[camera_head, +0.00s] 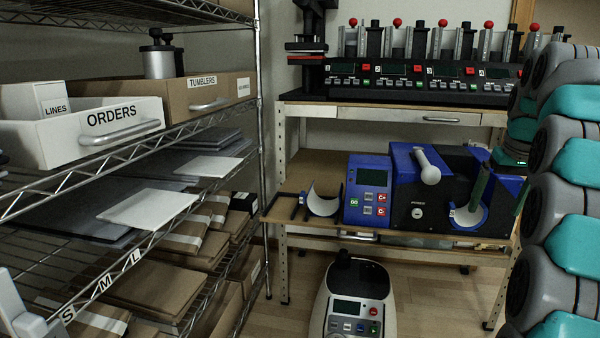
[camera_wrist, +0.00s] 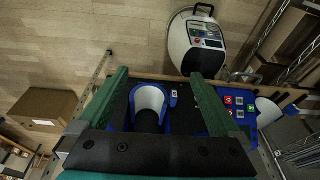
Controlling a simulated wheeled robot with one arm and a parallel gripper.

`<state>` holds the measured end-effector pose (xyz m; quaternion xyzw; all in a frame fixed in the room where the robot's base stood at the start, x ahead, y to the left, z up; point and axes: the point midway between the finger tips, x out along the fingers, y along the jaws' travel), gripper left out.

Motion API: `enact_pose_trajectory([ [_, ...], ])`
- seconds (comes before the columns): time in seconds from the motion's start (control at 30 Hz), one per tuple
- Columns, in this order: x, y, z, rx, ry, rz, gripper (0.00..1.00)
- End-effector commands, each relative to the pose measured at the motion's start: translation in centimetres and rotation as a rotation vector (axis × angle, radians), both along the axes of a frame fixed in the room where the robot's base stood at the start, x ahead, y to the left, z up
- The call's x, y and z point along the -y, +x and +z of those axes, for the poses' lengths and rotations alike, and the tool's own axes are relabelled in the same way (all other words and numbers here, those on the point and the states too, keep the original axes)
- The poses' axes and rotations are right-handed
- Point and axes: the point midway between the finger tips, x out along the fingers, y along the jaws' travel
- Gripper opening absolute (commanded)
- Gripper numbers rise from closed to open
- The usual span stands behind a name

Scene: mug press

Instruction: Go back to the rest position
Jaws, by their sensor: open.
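The blue and black mug press (camera_head: 415,195) stands on the middle shelf of the bench. Its control box (camera_head: 367,190) has a small screen and GO button, and a pale lever handle (camera_head: 427,165) sticks up on top. My gripper (camera_head: 503,187) is at the right end of the press, its green fingers partly hidden by my arm. In the wrist view my gripper (camera_wrist: 158,73) is open, its fingers wide apart over the press. The white-lined, blue-rimmed cradle (camera_wrist: 150,98) shows between them, apart from both in the picture. I see no mug between the fingers.
A wire rack with an ORDERS bin (camera_head: 85,130), boxes and sheets fills the left. A white-and-black machine (camera_head: 352,300) stands on the floor before the bench. A row of presses (camera_head: 420,80) lines the upper shelf. A curved white piece (camera_head: 323,203) lies left of the control box.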

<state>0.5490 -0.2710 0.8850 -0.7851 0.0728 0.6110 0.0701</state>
Motion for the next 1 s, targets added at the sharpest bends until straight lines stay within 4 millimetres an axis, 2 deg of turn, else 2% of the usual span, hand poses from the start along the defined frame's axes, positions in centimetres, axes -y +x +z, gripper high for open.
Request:
enact_pose_trajectory([
  [0.23, -6.5, -2.4, -2.1, -0.058, 0.03, 0.04, 1.0],
  [0.47, -13.5, -7.1, -5.5, -0.135, 0.052, 0.08, 1.0],
  [0.7, -19.5, -13.8, -9.9, -0.213, 0.058, 0.118, 1.0],
  [0.87, -22.7, -19.2, -13.2, -0.266, 0.054, 0.145, 1.0],
  [1.0, -24.8, -24.3, -16.5, -0.312, 0.047, 0.166, 1.0],
])
